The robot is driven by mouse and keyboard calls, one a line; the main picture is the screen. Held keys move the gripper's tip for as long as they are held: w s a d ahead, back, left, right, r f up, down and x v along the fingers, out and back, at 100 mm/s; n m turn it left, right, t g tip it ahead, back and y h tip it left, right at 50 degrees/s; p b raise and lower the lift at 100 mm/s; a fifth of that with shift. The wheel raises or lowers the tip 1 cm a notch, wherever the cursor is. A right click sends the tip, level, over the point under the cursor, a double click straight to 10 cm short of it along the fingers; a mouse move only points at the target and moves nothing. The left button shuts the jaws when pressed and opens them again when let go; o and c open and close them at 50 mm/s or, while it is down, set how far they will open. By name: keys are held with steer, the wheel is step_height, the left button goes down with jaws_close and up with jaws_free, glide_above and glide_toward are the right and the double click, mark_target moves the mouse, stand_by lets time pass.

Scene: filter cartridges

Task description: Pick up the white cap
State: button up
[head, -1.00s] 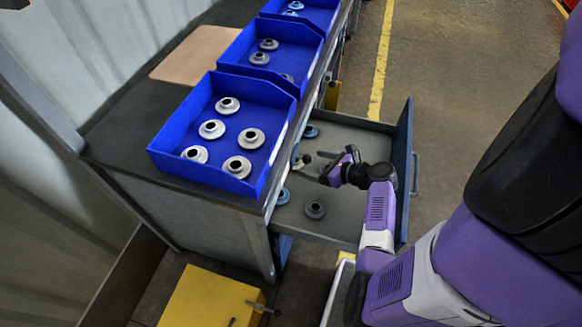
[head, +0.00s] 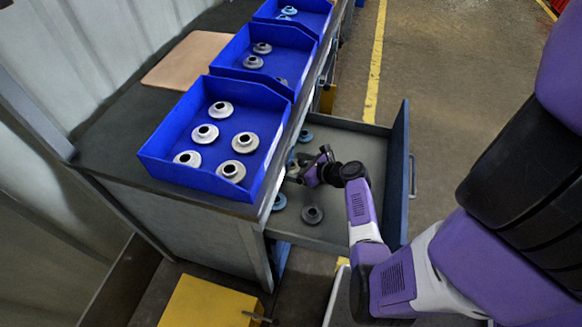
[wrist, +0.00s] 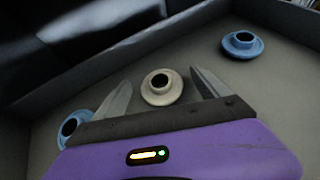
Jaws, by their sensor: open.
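The white cap (wrist: 161,88) is a small off-white flanged ring with a dark hole, lying on the drawer floor. In the wrist view it shows between the two spread fingers of my gripper (wrist: 161,77), with a gap on both sides. In the head view my gripper (head: 302,173) is low inside the open drawer (head: 360,150), near the workbench side, and largely covers the cap. My gripper is open and holds nothing.
In the wrist view, one blue cap (wrist: 242,44) lies to the right and another (wrist: 74,127) beside the left finger. A dark grey cap (head: 312,214) lies nearer in the drawer. Blue bins (head: 262,186) with more caps stand on the workbench above.

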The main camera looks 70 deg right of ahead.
steer(key=c, duration=1.4)
steer(key=shift+r, duration=0.1)
steer(key=shift+c, duration=0.2)
